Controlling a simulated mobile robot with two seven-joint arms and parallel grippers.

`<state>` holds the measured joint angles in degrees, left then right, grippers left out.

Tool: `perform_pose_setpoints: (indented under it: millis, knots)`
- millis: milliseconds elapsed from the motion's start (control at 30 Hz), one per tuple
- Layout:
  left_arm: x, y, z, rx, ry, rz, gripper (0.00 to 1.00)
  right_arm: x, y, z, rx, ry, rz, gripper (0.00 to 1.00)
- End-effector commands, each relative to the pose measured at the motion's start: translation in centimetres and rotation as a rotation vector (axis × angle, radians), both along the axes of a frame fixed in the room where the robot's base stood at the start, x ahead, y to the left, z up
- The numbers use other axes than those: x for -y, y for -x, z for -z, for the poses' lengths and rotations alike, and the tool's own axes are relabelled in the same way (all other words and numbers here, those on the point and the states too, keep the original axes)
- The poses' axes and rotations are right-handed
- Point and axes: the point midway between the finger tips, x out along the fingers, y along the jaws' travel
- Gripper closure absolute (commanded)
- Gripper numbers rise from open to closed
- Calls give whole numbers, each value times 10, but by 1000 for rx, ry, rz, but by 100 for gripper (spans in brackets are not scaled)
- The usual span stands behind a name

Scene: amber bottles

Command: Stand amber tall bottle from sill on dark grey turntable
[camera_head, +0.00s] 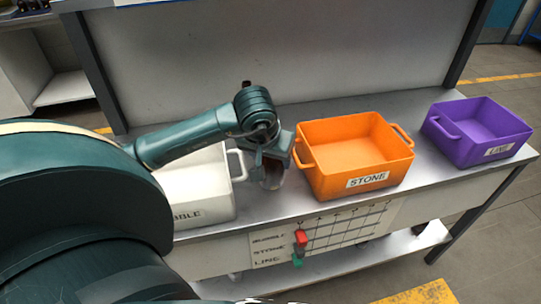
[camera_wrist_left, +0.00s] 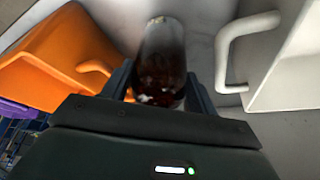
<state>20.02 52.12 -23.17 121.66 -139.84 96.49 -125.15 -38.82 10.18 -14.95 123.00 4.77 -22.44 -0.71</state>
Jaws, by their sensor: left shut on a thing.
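My left gripper (camera_head: 272,164) is between the white crate and the orange crate, low over the bench. In the left wrist view its two fingers (camera_wrist_left: 160,78) are on either side of a dark amber bottle (camera_wrist_left: 163,48), and it is shut on it. The bottle looks dark reddish-brown near the fingers and paler, greyish at its far end. In the head view only a small brown part of the bottle (camera_head: 272,180) shows below the gripper. I cannot tell whether it touches the bench. No dark grey turntable can be made out. My right gripper is not in view.
The grey bench (camera_head: 430,178) carries a white crate (camera_head: 205,190), an orange crate (camera_head: 325,178) marked STONE and a purple crate (camera_head: 470,148). The crates with handles stand close on both sides of the gripper. A chart (camera_head: 345,228) hangs on the bench front.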

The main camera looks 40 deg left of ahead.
Motion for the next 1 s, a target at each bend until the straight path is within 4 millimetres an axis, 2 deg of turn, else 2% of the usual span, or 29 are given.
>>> perform_pose_setpoints:
  millis: [233,267,367,567,733,1000]
  knots:
    - [0,0,4,2,-1,1,69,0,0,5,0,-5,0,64]
    - [0,0,3,0,0,1,40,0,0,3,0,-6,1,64]
    - [0,0,2,-1,1,1,33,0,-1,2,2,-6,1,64]
    - [0,0,2,-1,1,0,33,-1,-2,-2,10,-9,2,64]
    - [1,1,-8,3,0,2,33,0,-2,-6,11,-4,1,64]
    - [7,22,-60,6,-3,2,33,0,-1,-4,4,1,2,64]
